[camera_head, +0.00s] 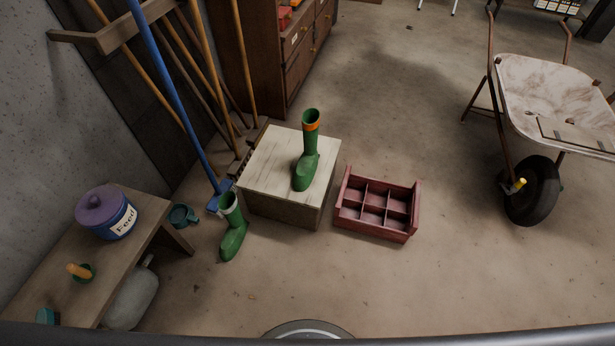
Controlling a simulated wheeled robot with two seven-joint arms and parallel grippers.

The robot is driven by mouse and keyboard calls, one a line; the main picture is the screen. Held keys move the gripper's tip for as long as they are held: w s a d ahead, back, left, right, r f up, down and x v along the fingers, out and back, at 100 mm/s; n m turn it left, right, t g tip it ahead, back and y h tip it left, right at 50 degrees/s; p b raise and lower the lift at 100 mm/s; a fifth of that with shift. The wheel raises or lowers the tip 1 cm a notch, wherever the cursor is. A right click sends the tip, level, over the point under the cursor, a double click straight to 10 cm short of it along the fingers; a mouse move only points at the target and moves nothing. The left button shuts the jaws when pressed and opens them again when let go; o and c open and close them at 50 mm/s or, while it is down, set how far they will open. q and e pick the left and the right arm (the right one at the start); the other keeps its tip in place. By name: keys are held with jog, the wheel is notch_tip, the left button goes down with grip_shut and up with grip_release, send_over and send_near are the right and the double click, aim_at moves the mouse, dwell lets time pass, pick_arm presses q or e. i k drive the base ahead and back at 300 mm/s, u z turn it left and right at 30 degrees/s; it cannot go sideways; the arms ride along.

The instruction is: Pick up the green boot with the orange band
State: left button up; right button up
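The green boot with the orange band (308,155) stands upright on a pale-topped wooden box (266,160) near the middle of the view. Its orange band runs around the top of the shaft, and its toe points toward me. A second green boot (233,230), with a pale band at its top, stands on the floor to the left of the box. Neither of my grippers is in view.
A red divided crate (412,217) sits on the floor right of the box. A bench (130,245) with a feed tin (107,212) is at left. Long-handled tools lean behind. A wheelbarrow (555,95) stands at right. Floor in front is mostly clear.

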aim_at(306, 169)
jog(key=k, duration=0.3)
jog(key=z, duration=1.85)
jog(key=i, duration=2.85)
jog(key=u, duration=2.15)
